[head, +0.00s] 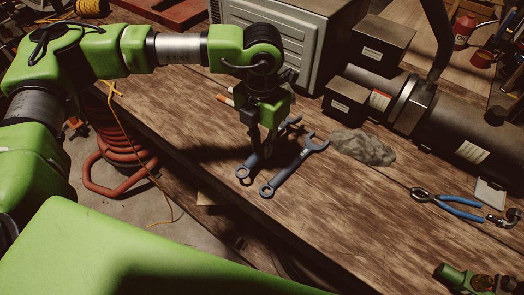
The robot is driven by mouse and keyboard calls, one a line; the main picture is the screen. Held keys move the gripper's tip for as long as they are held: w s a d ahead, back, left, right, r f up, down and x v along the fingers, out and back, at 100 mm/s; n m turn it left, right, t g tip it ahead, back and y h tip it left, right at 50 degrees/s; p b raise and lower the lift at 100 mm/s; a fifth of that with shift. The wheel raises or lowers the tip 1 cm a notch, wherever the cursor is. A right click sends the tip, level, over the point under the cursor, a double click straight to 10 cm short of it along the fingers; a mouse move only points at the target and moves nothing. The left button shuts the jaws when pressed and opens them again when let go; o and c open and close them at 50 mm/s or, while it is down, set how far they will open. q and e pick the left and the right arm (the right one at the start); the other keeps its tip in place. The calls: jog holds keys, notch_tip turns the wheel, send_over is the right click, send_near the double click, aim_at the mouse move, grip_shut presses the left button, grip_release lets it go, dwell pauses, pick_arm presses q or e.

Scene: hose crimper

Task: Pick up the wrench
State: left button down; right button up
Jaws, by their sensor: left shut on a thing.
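Two blue-grey wrenches lie side by side at the front edge of the wooden bench, in the middle of the head view. My left gripper (262,147) points down from above and is shut on the left wrench (246,171). Its fingers hide the middle of that wrench; the ring end shows in front and the other end behind. The second wrench (290,172) lies just to the right, apart from the fingers, with its open jaw toward the back. A green and dark part at the lower right corner may be my right gripper, cut off by the frame.
A grey rag (363,148) lies right of the wrenches. Blue-handled pliers (447,203) lie further right. A grey metal cabinet (290,40) and a dark cylindrical machine (455,125) stand behind. A red coiled hose (120,150) is on the floor left.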

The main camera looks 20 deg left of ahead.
pick_arm(q)
jog(key=s+d+r+b, duration=0.5)
jog(key=s+d+r, duration=0.4)
jog(key=s+r, duration=0.1)
jog(key=shift+s, duration=0.45)
jog(key=shift+a+f, duration=0.1)
jog(key=shift+f, duration=0.05)
